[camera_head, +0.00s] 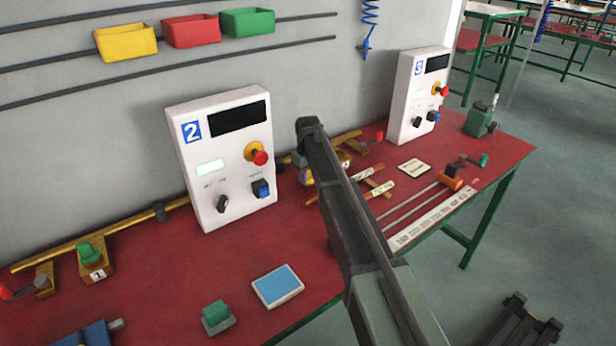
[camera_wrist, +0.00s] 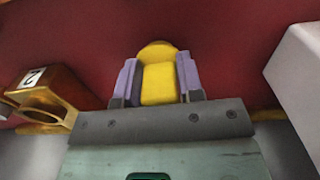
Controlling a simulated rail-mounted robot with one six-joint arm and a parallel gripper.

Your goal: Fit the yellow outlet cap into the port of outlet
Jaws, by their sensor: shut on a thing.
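The yellow outlet cap (camera_wrist: 159,80) sits between the two purple-grey fingers of my gripper (camera_wrist: 158,82) in the wrist view. My gripper is shut on it, above the red table top. A brass outlet (camera_wrist: 45,95) with a label reading 2 and an open hollow port lies to the left in the wrist view, apart from the cap. In the head view my arm hides most of my gripper, and a brass outlet (camera_head: 343,158) shows only partly behind the arm, right of control box 2.
White control box 2 (camera_head: 220,160) stands close to the left of my arm; a white box side (camera_wrist: 295,85) fills the wrist view's right edge. Outlet 1 (camera_head: 95,270) has a green part in it. Hand tools (camera_head: 380,188) lie right of my arm. A blue-topped pad (camera_head: 278,287) lies in front.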

